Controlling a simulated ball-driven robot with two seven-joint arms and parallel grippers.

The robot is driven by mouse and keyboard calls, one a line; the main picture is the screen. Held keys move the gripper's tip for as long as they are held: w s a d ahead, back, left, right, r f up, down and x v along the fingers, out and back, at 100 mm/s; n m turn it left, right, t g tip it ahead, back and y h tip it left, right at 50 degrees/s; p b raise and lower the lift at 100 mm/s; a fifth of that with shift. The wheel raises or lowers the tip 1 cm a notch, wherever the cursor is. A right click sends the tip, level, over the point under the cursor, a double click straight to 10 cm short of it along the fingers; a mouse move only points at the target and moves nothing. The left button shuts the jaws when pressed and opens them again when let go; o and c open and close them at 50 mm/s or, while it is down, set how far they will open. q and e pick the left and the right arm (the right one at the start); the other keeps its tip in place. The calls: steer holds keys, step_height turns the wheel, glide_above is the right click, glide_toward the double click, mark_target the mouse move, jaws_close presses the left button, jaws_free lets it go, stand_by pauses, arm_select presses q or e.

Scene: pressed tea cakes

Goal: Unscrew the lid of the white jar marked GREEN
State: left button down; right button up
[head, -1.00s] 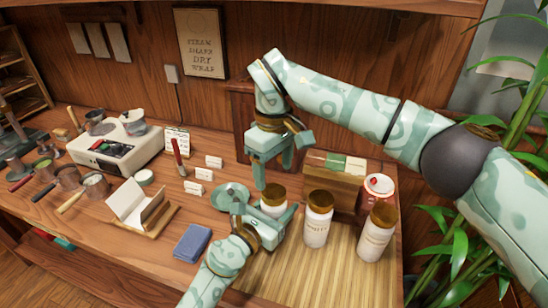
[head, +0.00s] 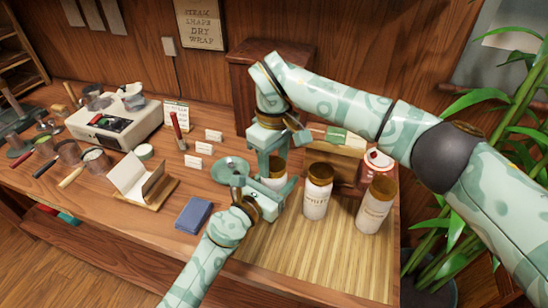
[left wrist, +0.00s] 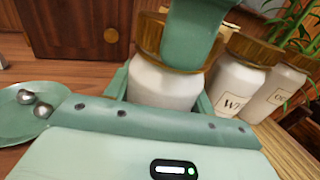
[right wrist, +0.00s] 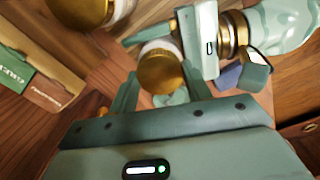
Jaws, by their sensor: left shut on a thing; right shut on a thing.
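A white jar (head: 277,182) with a brown-gold lid (right wrist: 160,70) stands upright at the left end of a row of three. Its label is hidden, so I cannot read its name. My left gripper (head: 266,194) is shut around its body from the front, its fingers on both sides in the left wrist view. My right gripper (head: 274,167) reaches down from above and is shut on the lid; its fingers flank the lid in the right wrist view. In the left wrist view a right finger covers part of the lid. The lid sits on the jar.
Two similar jars, a middle one (head: 316,201) and a right one (head: 375,209), stand close by on the right. A green dish (head: 231,168) and a blue cloth (head: 194,215) lie left. The bamboo mat (head: 315,262) is clear in front.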

steer(key=n, duration=0.5)
steer(key=shift+w+d, duration=0.1)
steer(key=shift+w, duration=0.05)
steer(key=n, duration=0.3)
steer(key=shift+r, duration=0.1)
steer(key=n, duration=1.6)
steer(key=shift+n, duration=0.3)
steer(key=n, duration=1.2)
steer(key=shift+n, duration=0.3)
steer(key=n, duration=0.6)
steer(key=shift+r, duration=0.1)
steer(key=n, duration=0.5)
steer(key=shift+n, duration=0.4)
steer(key=n, duration=0.5)
steer(key=shift+r, duration=0.15)
